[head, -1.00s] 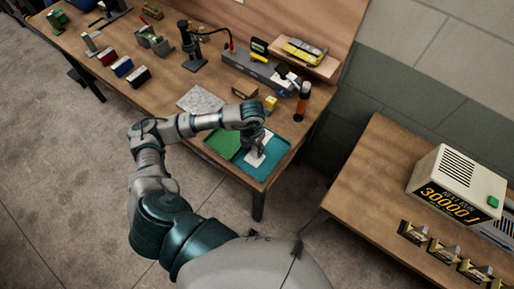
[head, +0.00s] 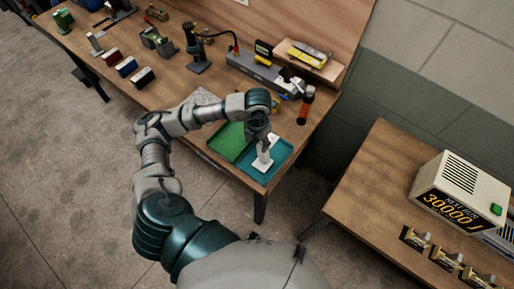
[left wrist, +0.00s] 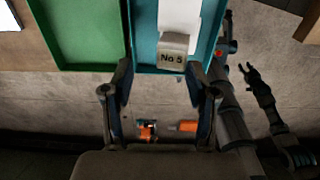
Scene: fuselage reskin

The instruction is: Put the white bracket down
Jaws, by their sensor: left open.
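The white bracket (head: 263,162) is at the teal tray (head: 279,163) near the bench's front corner. Its flat white part (left wrist: 181,14) shows in the left wrist view, with a grey-white block (left wrist: 173,50) marked "No 5" at its near end. My left gripper (head: 266,148) is over the bracket in the head view. In the left wrist view my left gripper (left wrist: 165,78) has its fingers wide apart, with nothing between them; the bracket is beyond the tips. A dark gripper (left wrist: 250,74), probably my right, shows small at the right; its jaw state is unclear.
A green tray (head: 228,143) adjoins the teal one on the left. An orange and black tube (head: 306,105) stands behind, beside a long grey box (head: 254,68). A second table (head: 365,190) at the right holds a boxy display unit (head: 458,190).

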